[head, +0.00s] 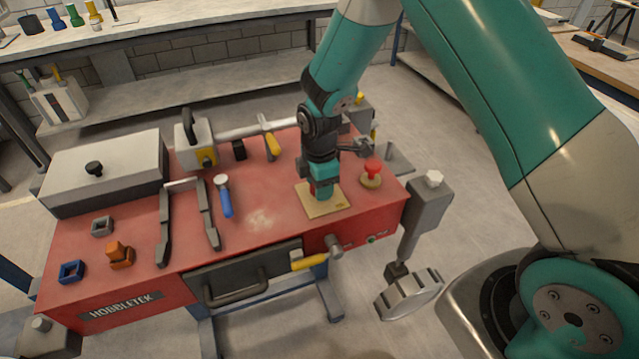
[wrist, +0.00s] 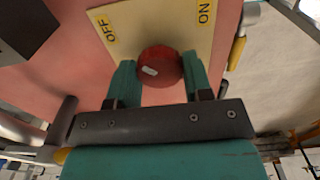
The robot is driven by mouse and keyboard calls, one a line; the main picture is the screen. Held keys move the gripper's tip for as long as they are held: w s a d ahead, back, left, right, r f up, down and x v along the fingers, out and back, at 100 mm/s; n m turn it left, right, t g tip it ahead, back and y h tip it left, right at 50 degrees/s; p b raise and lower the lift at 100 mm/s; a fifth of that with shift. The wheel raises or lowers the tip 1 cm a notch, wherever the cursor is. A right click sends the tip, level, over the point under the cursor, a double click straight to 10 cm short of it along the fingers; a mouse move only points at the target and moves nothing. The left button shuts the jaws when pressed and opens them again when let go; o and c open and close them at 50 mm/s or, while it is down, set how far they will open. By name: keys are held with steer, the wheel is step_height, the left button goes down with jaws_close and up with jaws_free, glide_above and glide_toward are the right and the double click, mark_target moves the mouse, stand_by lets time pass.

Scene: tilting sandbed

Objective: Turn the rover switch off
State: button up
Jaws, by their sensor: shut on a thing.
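The rover switch is a round red knob (wrist: 160,66) with a small white mark left of its middle. It sits on a beige plate (wrist: 165,22) labelled OFF at the left and ON at the right in the wrist view. In the head view the plate (head: 318,209) lies on the right part of the red bench top, and the knob is hidden by my gripper (head: 324,190). My gripper points down over the plate. In the wrist view its green fingers (wrist: 158,72) are shut on the knob from both sides.
A red button (head: 372,169) on a round base stands just right of the plate. A blue-handled tool (head: 225,203), dark bars (head: 165,228) and a grey lidded box (head: 105,172) lie left. A yellow-handled lever (head: 309,262) juts from the front.

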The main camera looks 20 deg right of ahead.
stand_by(0.4)
steer(key=o, duration=0.9)
steer(key=shift+r, duration=0.1)
step_height(320, 180, up, 17)
steer(key=shift+r+b, duration=0.15)
steer(key=shift+b, duration=0.85)
steer(key=s+a+r+m+y, duration=0.1)
steer(key=s+r+m, duration=0.1)
steer(key=s, duration=0.6)
steer(key=s+a+r+m+y, duration=0.1)
steer(key=s+a+r+m, duration=0.1)
steer(key=s+m, duration=0.3)
steer(key=s+a+r+m+y, duration=0.1)
steer(key=s+r+m+y, duration=0.1)
steer(key=s, duration=1)
steer(key=shift+a+r+m, duration=0.3)
steer(key=shift+r+m, duration=0.35)
steer(key=shift+m, duration=0.35)
